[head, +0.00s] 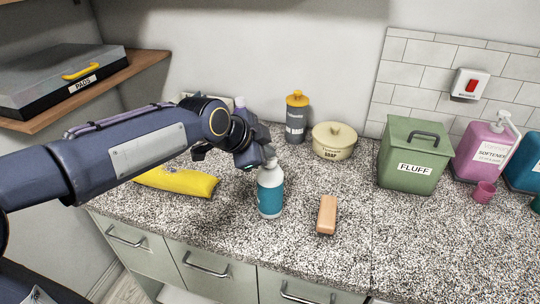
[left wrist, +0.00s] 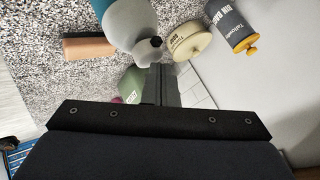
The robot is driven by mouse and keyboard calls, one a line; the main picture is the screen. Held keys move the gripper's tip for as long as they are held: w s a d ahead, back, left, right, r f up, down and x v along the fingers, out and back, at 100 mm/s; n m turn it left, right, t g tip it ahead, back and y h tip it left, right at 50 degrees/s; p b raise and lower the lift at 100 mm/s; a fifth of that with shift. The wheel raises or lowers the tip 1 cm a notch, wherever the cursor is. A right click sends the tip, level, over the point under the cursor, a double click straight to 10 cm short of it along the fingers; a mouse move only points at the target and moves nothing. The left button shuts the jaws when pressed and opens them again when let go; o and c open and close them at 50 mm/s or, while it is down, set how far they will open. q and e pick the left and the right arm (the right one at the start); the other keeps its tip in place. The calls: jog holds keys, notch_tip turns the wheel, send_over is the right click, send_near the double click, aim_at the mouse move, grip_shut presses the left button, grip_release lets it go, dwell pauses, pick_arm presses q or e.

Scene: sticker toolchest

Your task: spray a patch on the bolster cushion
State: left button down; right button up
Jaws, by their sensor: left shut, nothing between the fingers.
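A white and teal spray bottle (head: 270,193) stands upright on the speckled counter; it also shows in the left wrist view (left wrist: 128,22). My left gripper (head: 268,155) is shut and empty at the bottle's top. In the left wrist view its closed fingers (left wrist: 161,75) are close to the small dark nozzle; I cannot tell whether they touch it. A yellow, soft, rounded item (head: 180,182), which looks like the bolster cushion, lies on the counter left of the bottle, partly hidden by my left arm. My right gripper is not in view.
An orange-brown block (head: 327,214) lies right of the bottle. Behind stand a grey and yellow bottle (head: 297,118) and a cream SOAP pot (head: 334,141). A green FLUFF bin (head: 411,153) and a pink softener jug (head: 483,150) are at right. The front counter is clear.

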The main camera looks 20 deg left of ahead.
pick_arm(q)
jog(key=shift+r, duration=0.1)
notch_tip(320, 180, up, 6)
jog(key=p, duration=0.4)
dwell(0.6)
jog(key=s+a+f+n+g, duration=0.1)
jog(key=s+f+n, duration=0.3)
jog(key=s, duration=0.5)
jog(key=s+a+f+n, duration=0.2)
jog(key=s+f+n, duration=0.2)
jog(key=s, duration=0.5)
jog(key=s+a+f+n+g, duration=0.1)
jog(key=s+a+f+n, duration=0.1)
jog(key=s+f+n, duration=0.3)
jog(key=s+n, duration=0.3)
jog(key=s, duration=0.1)
jog(key=shift+g, duration=0.3)
jog(key=shift+a, duration=0.15)
